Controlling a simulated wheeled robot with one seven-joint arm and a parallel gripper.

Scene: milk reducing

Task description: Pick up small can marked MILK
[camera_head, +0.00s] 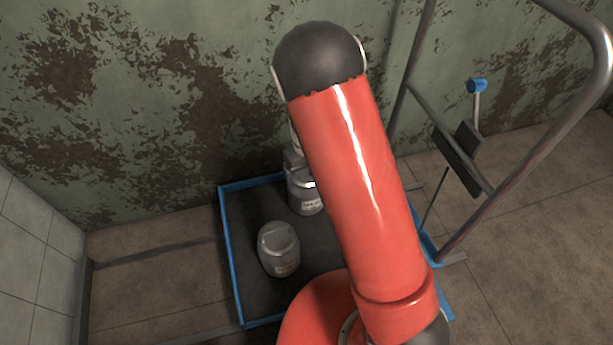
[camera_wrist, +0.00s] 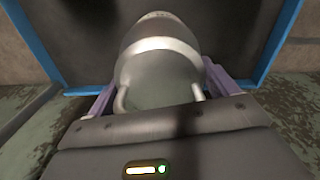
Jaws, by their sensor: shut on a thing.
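A small grey metal can (camera_head: 307,203) with a white label is at the back of the blue-rimmed tray (camera_head: 229,255). The label's print is too small to read surely. My gripper (camera_head: 297,178) is at this can's top, partly hidden behind my red arm. In the wrist view, my gripper (camera_wrist: 160,88) is shut on the can (camera_wrist: 160,65), with a purple-grey finger on each side of its neck. I cannot tell whether the can touches the tray floor.
A second grey can (camera_head: 278,250) stands at the tray's left front, apart from my gripper. A metal rail (camera_head: 520,165) rises at the right. A peeling green wall (camera_head: 170,110) is close behind the tray. Tiled floor lies left and right.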

